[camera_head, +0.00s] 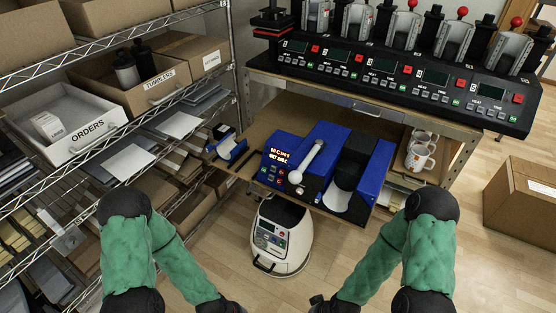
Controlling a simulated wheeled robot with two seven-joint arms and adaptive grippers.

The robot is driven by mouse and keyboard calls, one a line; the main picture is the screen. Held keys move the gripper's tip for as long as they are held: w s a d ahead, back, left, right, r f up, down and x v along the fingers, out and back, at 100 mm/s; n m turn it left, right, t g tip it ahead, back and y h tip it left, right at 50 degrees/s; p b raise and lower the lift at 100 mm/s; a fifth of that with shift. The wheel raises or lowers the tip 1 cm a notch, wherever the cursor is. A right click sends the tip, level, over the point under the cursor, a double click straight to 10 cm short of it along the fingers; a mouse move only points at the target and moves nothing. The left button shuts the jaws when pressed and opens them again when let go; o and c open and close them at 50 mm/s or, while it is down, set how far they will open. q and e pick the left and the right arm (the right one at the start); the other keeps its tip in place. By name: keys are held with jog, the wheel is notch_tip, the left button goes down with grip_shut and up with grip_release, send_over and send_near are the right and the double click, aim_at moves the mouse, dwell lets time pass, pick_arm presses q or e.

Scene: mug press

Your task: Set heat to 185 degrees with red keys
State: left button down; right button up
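A blue mug press (320,152) sits on the brown bench at the centre. Its front panel has a lit display (279,160) with two lines of red-orange characters, too small to read surely. Small red and blue keys (271,174) sit below the display; which does what is not legible. A white-handled lever (307,162) slants across the press. My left gripper (222,306) shows only as a dark part at the bottom edge, well below the press. My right gripper (328,304) is also cut off at the bottom edge. Neither touches the press; their fingers cannot be made out.
A white and grey machine (281,236) stands on the floor below the press. White mugs (420,156) stand right of it. A multi-station press (400,80) fills the shelf above. A wire rack with an ORDERS bin (88,144) lines the left. A cardboard box (524,200) is at right.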

grip_shut()
dwell(1.4)
